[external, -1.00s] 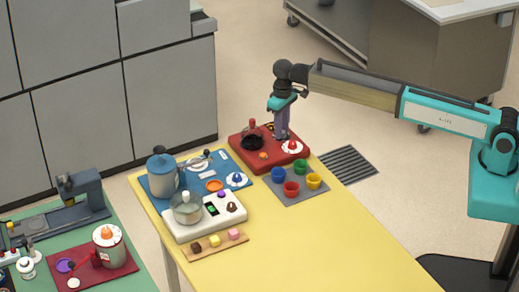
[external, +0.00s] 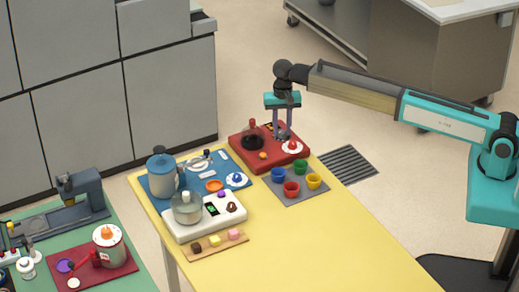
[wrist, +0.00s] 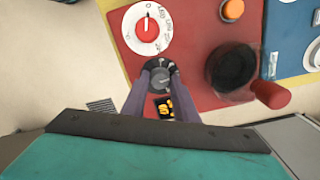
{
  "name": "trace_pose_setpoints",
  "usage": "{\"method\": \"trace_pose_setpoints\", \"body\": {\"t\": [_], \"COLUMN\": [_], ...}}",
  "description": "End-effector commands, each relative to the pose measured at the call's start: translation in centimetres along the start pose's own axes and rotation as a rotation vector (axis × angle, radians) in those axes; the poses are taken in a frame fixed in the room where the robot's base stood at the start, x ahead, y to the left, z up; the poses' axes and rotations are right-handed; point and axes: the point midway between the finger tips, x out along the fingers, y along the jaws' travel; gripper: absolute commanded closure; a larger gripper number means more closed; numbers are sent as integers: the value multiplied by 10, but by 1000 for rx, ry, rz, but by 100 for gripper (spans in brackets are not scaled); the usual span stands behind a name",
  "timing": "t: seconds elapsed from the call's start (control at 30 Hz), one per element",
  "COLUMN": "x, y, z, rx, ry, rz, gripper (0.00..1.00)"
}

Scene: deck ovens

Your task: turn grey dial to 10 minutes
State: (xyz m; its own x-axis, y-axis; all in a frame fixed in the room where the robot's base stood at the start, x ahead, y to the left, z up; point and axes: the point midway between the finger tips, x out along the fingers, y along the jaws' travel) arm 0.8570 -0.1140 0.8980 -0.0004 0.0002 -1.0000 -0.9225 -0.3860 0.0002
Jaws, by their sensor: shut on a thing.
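The grey dial (wrist: 160,79) sits on a red appliance (wrist: 205,82), between a white dial with a red knob (wrist: 148,28) and a small dark display (wrist: 163,107). My gripper (wrist: 160,73) is shut on the grey dial, one finger on each side. The display shows yellow-orange digits too small to read surely. The dial's setting cannot be read. In the external view my gripper (external: 283,136) points down onto the red appliance (external: 240,151) at the table's far end, and its fingers hide the grey dial there.
A dark pan with a red handle (wrist: 270,94) stands on the red appliance beside the display. An orange button (wrist: 232,9) is near the white dial. A blue appliance (external: 150,188) and a grey mat with coloured cups (external: 297,199) stand nearby. The yellow table's front (external: 330,245) is clear.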

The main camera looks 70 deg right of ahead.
Motion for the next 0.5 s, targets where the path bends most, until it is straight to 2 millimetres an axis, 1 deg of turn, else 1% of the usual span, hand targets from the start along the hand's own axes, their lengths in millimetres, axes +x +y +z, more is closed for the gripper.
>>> {"method": "trace_pose_setpoints", "body": {"t": [0.2,0.5], "x": [-1,-1], "y": [0,0], "z": [-1,-1], "rx": [68,84], "ry": [2,2], "rz": [-1,-1], "gripper": [96,96]}}
